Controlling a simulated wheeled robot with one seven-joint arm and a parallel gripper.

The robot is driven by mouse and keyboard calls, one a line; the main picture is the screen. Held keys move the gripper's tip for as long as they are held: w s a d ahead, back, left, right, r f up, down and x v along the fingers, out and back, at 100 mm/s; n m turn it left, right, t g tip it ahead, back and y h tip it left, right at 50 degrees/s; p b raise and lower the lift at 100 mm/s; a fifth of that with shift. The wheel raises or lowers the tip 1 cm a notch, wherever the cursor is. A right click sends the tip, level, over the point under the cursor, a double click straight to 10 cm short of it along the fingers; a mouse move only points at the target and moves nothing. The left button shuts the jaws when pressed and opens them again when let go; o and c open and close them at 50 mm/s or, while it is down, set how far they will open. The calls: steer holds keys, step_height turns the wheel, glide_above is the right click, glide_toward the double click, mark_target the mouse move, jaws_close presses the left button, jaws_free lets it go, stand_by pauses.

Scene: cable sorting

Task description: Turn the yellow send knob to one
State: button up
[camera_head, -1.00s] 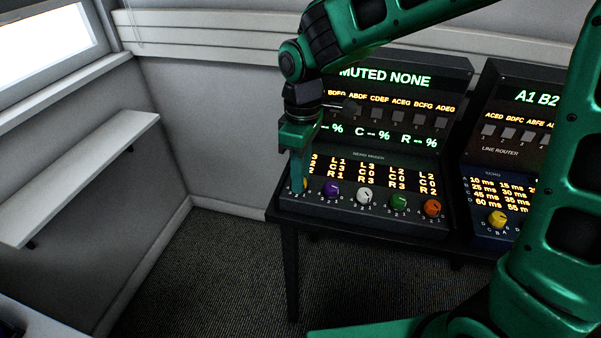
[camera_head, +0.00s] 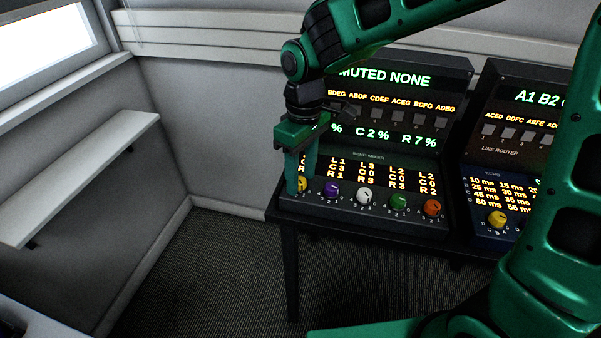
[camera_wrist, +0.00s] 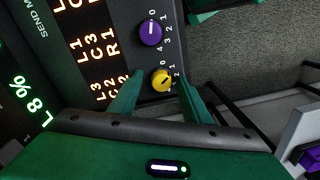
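The yellow send knob (camera_head: 302,184) is at the left end of the knob row on the SEND MIXER panel (camera_head: 335,207). It also shows in the wrist view (camera_wrist: 161,80), with its dark pointer slanting to the upper right, near the small 1 and 2 marks; the exact mark is hard to read. My gripper (camera_head: 302,190) is down at the panel. In the wrist view my gripper (camera_wrist: 162,82) is open, one finger on each side of the knob, with gaps between. The display above reads C 2% and R 7%, and L 8% in the wrist view.
The purple knob (camera_head: 331,189) is close to the right of the yellow one. White (camera_head: 364,196), green (camera_head: 398,202) and orange (camera_head: 432,208) knobs follow. The line router (camera_head: 505,140) stands further right. The floor left of the table is clear.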

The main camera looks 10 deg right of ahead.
mark_target(303, 177)
steer(key=shift+r, duration=0.1)
step_height(303, 177, up, 10)
steer(key=shift+w+d+r, duration=0.2)
steer(key=shift+w+r, duration=0.05)
steer(key=shift+w, duration=0.05)
stand_by(0.4)
steer(key=s+d+f+m, duration=0.15)
steer(key=d+m, duration=0.25)
steer(key=d, duration=0.7)
steer(key=s+d+m, duration=0.3)
steer(key=d, duration=0.7)
steer(key=s+d+f+m, duration=0.2)
steer(key=s+d+m, duration=0.2)
steer(key=s+d, duration=0.3)
steer(key=s+d+f+m, duration=0.3)
steer(key=s+d+m, duration=0.2)
steer(key=s, duration=0.5)
steer(key=shift+d, duration=1.05)
steer(key=shift+f, duration=0.1)
